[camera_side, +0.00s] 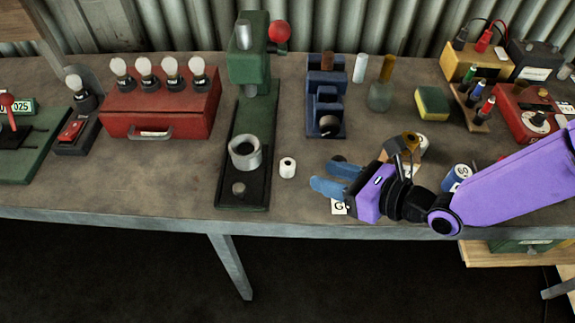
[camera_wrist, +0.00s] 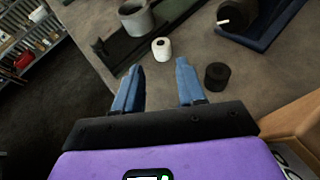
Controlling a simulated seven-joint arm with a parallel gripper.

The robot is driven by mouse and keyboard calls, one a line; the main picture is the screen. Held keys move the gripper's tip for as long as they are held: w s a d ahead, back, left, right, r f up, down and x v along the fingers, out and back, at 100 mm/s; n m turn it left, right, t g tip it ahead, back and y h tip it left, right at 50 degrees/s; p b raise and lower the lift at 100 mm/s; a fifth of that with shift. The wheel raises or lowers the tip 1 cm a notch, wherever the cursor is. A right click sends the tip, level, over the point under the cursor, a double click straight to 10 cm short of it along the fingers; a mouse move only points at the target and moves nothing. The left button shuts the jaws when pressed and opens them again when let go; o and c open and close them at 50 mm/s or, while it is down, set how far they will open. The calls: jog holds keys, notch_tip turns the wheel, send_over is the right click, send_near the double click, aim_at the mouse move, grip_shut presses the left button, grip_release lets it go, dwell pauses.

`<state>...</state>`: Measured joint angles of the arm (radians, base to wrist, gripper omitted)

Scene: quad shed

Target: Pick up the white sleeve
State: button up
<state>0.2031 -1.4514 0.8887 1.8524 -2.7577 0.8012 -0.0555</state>
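The white sleeve (camera_side: 288,167) is a short white cylinder with a dark hole in its top. It stands upright on the bench, just right of the green press base. In the wrist view the white sleeve (camera_wrist: 161,48) lies ahead of the fingertips, roughly centred between them. My gripper (camera_side: 328,178) has blue fingers and points left toward the sleeve, with a clear gap between them. In the wrist view my gripper (camera_wrist: 158,67) is open, and nothing is between its fingers.
The green press (camera_side: 249,70) with a grey ring (camera_side: 245,153) on its base stands left of the sleeve. A black sleeve (camera_wrist: 217,76) stands right of my fingers in the wrist view. A blue fixture (camera_side: 326,105) stands behind. The bench's front edge is close.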

aim_at(293, 167)
jog(key=x, duration=0.4)
jog(key=shift+w+a+f, duration=0.1)
jog(key=shift+w+a, duration=0.05)
jog(key=shift+w, duration=0.05)
jog(key=shift+f+x, duration=0.1)
jog(key=shift+x, duration=1.2)
jog(key=shift+f+x, duration=0.15)
jog(key=shift+x, duration=1.15)
jog(key=shift+s, duration=0.1)
jog(key=c, duration=0.7)
